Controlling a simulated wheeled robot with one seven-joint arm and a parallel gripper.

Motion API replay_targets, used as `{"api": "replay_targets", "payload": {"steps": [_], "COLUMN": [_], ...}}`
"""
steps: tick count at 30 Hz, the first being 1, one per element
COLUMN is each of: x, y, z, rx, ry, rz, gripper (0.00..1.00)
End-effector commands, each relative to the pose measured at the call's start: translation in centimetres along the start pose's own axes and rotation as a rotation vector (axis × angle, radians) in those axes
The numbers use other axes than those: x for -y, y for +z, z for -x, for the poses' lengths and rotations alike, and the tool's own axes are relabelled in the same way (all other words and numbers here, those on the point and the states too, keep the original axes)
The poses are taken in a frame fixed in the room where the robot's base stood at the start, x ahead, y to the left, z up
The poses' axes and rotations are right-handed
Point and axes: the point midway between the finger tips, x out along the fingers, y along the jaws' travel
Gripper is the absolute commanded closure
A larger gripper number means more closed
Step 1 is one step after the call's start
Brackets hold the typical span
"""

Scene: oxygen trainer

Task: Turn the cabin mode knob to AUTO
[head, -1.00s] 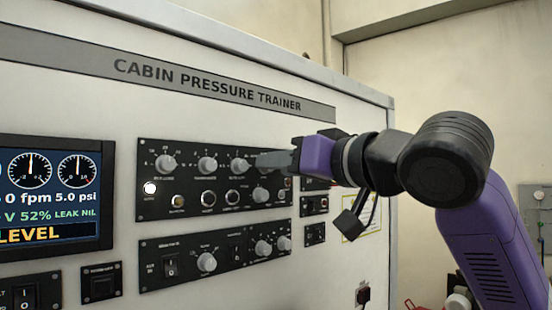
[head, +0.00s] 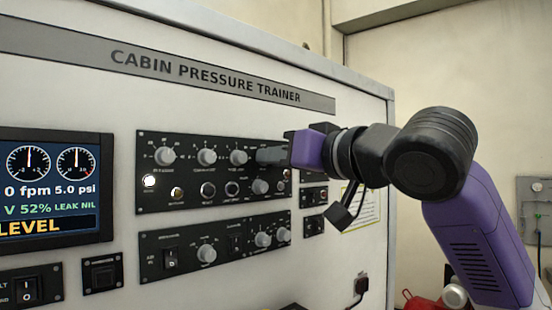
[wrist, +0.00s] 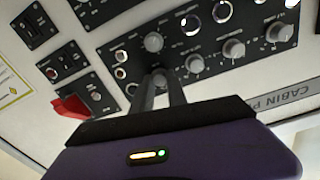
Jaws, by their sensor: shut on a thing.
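The dark control panel (head: 146,196) carries several grey knobs. A row along its top holds knobs at the left (head: 165,156), middle (head: 207,157) and right of middle (head: 238,157). My gripper (head: 268,156) is at the upper right end of this panel and covers that spot in the head view. In the wrist view my gripper (wrist: 160,88) has its two dark fingers on either side of a grey knob (wrist: 159,77), shut on it. The labels are too small to read, so I cannot tell which position the knob points to.
Another knob (head: 260,186) sits just below my fingers. A lower panel (head: 150,262) has more knobs and switches. A lit display (head: 48,190) is at the left. In the wrist view a red part (wrist: 72,106) is close to the gripper's left side.

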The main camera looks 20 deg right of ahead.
Motion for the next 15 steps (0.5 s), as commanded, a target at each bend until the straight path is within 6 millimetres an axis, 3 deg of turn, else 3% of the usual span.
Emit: {"api": "replay_targets", "payload": {"steps": [15], "x": [0.05], "y": [0.23], "z": [-0.01], "rx": [-0.011], "ry": [-0.003], "rz": [0.336], "gripper": [1.0]}}
